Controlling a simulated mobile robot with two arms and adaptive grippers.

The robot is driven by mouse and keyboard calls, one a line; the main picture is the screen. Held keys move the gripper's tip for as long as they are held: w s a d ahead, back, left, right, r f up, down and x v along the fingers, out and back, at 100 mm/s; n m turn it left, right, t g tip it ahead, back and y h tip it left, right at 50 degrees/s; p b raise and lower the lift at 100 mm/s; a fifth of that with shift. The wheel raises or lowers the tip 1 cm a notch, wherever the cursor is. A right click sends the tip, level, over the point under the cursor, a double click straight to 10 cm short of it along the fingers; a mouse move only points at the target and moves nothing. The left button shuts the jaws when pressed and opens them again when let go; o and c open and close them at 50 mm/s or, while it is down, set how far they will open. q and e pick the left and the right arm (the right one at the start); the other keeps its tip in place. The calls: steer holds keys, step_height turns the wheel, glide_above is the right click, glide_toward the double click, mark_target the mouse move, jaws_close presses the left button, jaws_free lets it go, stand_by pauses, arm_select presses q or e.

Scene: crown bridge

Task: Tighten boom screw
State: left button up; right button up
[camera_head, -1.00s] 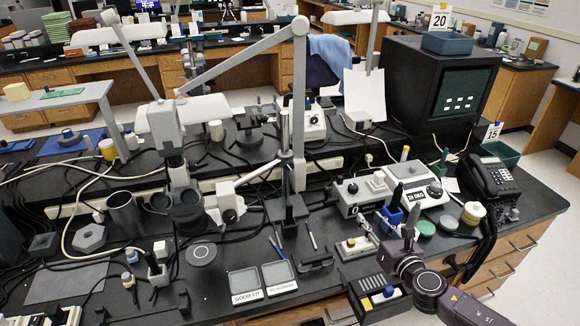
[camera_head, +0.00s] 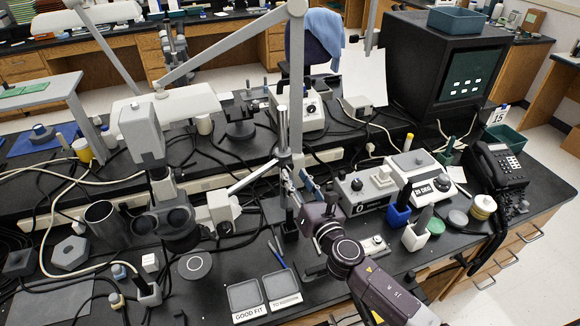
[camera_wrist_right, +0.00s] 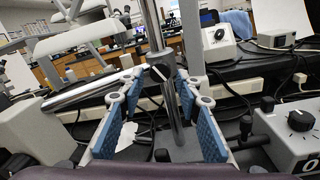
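A silver upright post (camera_head: 282,128) stands on the bench, and it crosses the middle of the right wrist view (camera_wrist_right: 158,30). A silver boom (camera_wrist_right: 92,91) runs from its clamp to the lower left. A small dark knob with a pale line, seemingly the boom screw (camera_wrist_right: 160,73), is at this joint. My right gripper (camera_head: 308,182) is at the post, below the clamp in the head view. Its blue-padded fingers are spread wide (camera_wrist_right: 160,108), with the post showing between them. I cannot tell its distance from the screw. My left gripper is not in view.
A grey control box (camera_head: 362,191) with knobs stands right of my gripper. A binocular microscope (camera_head: 165,215) stands to the left. Two labelled trays (camera_head: 245,294) lie in front. A tall grey jointed arm (camera_head: 297,70) rises behind, and cables cross the bench.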

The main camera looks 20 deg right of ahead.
mark_target(289, 168)
steer(key=w, duration=0.3)
steer(key=shift+w+a+f, duration=0.15)
steer(key=shift+w+a, duration=0.05)
steer(key=shift+w, duration=0.4)
steer(key=c, duration=0.9)
jaws_close()
